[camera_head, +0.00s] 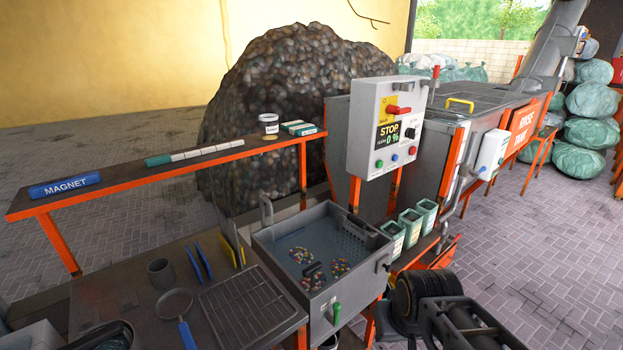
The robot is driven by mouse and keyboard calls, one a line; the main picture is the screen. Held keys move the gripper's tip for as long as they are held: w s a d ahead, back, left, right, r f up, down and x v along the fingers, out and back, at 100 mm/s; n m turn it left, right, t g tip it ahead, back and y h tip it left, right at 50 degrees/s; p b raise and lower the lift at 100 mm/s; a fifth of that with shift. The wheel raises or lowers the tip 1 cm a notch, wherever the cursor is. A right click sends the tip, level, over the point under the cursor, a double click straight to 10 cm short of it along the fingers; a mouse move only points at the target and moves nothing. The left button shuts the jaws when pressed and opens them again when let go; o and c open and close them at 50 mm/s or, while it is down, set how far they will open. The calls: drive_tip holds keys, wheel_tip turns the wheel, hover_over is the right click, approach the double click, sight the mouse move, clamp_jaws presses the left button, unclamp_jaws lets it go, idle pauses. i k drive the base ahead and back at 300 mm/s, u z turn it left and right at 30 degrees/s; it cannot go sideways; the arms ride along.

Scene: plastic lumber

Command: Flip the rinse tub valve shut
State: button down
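The rinse tub (279,265) is a grey metal basin of bluish water in the lower middle. Several clumps of coloured bits lie in it. A green-handled lever (337,312), which looks like the tub's valve, stands upright on the tub's front face. Its pivot is too small to make out. Dark parts of my arm show at the lower right, to the right of the tub and apart from the green lever. My gripper (470,324) seems to be among them, but its fingertips cannot be made out. I see nothing held in it.
A grated worktop (248,308) with a blue-handled pan (175,304) adjoins the tub on the left. A control box (385,126) stands behind the tub. Green-and-white bins (411,225) sit at its right.

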sight(333, 321)
drive_tip(key=z, duration=1.45)
drive_tip(key=k, duration=1.25)
drive_tip(key=u, duration=1.7)
drive_tip(key=i, duration=0.5)
drive_tip(key=u, duration=0.05)
